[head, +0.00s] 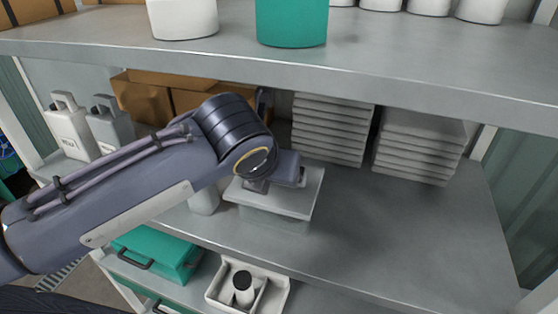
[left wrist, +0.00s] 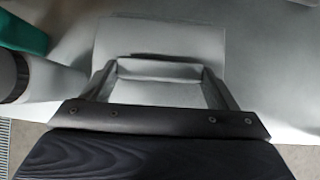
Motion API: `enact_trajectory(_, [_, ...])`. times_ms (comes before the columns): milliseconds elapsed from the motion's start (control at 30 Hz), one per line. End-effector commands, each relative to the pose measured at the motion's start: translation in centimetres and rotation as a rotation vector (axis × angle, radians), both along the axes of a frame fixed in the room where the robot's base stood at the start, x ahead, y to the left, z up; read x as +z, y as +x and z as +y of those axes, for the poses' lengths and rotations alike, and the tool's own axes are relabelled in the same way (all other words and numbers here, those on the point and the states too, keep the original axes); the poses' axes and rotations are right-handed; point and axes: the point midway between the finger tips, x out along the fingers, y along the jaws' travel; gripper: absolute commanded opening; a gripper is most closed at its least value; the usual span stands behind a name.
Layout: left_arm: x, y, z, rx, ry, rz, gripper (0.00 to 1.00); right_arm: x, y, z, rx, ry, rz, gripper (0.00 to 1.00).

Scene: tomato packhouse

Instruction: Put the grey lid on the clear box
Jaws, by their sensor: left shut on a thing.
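The grey lid (head: 307,192) is a flat light-grey rectangle on the middle shelf level, directly over the clear box (head: 268,224). The box's see-through walls show below the lid's front edge; I cannot tell whether a thin gap is left. My left gripper (head: 277,182) reaches in from the left and is shut on the lid from above. The lid also shows in the left wrist view (left wrist: 160,36), beyond and between the two fingers (left wrist: 160,85). The lid's grip is partly hidden by the gripper and arm in the head view. My right gripper is not in view.
Two stacks of grey trays (head: 330,130) (head: 418,145) stand behind and to the right. A pale cylinder (head: 204,200) stands just left of the box. An upper shelf (head: 300,65) hangs over the arm. The shelf is bare to the right of the box.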

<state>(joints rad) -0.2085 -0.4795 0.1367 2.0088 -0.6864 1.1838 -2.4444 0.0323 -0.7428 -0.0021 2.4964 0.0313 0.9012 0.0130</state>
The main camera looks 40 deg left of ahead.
Motion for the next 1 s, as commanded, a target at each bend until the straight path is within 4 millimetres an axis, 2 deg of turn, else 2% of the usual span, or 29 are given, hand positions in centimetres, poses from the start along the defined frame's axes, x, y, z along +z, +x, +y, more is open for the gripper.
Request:
enact_trajectory(200, [0.1, 3.2, 1.1, 0.001, 0.0, 0.004, 0.55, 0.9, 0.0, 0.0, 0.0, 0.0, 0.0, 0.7])
enact_trajectory(300, [-0.5, 3.0, 1.1, 0.0, 0.001, 0.002, 0.55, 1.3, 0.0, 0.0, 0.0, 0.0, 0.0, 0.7])
enact_trajectory(667, [-1.1, 3.0, 1.0, -0.001, 0.001, 0.0, 0.55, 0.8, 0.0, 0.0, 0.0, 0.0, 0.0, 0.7])
enact_trajectory(700, [-1.0, 3.0, 1.0, -0.001, 0.0, 0.001, 0.83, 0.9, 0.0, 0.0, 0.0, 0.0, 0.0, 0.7])
enact_trajectory(833, [-0.9, 3.0, 1.0, -0.001, 0.0, 0.001, 1.0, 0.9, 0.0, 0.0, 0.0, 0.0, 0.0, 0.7])
enact_trajectory(1000, [-0.9, 2.9, 1.0, -0.001, 0.0, 0.001, 1.0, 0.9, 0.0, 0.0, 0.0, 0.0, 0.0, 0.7])
